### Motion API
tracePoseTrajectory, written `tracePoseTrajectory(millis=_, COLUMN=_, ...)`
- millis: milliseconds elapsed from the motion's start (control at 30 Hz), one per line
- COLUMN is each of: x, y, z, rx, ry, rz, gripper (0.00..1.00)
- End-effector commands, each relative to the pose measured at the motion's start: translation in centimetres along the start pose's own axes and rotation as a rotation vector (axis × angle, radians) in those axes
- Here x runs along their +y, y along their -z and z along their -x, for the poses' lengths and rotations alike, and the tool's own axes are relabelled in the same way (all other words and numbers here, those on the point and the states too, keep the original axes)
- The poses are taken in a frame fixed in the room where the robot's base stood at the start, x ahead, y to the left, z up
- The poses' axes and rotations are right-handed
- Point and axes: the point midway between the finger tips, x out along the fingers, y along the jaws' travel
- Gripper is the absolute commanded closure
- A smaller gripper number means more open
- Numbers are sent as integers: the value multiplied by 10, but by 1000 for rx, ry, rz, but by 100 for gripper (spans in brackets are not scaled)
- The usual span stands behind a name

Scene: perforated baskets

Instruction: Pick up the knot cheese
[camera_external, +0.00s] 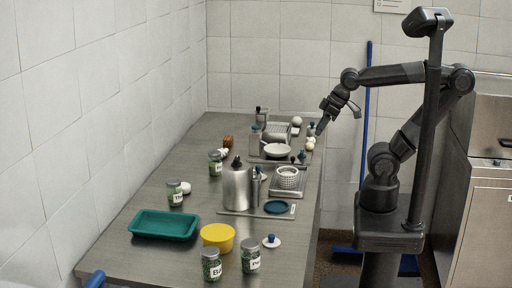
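Several small whitish lumps are on the metal table, too small here for me to tell which is the knot cheese. One pale round lump (309,146) lies near the table's right edge, just below my gripper in the picture. Another white lump (297,121) is at the far right, and one more (185,188) lies by a jar on the left. My gripper (321,127) points down over the table's right edge, close to the first lump. I see nothing clearly held, and its finger gap is too small to make out.
A white bowl (277,150), a white perforated basket (288,178) and a steel canister (237,187) crowd the table's middle and right. A teal tray (163,226), yellow tub (217,236) and labelled jars (211,265) stand in front. The table's left-middle is fairly clear.

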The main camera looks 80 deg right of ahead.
Motion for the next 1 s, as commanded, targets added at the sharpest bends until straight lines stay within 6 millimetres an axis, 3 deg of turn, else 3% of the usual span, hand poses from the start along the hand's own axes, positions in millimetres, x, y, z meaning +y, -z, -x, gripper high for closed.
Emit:
tracePoseTrajectory(millis=400, x=0, y=0, z=0, rx=0, ry=0, rz=0, gripper=64)
tracePoseTrajectory(millis=700, x=0, y=0, z=0, rx=0, ry=0, rz=0, gripper=42)
tracePoseTrajectory(millis=1000, x=5, y=6, z=-1, rx=-9, ry=-1, rz=-2, gripper=42)
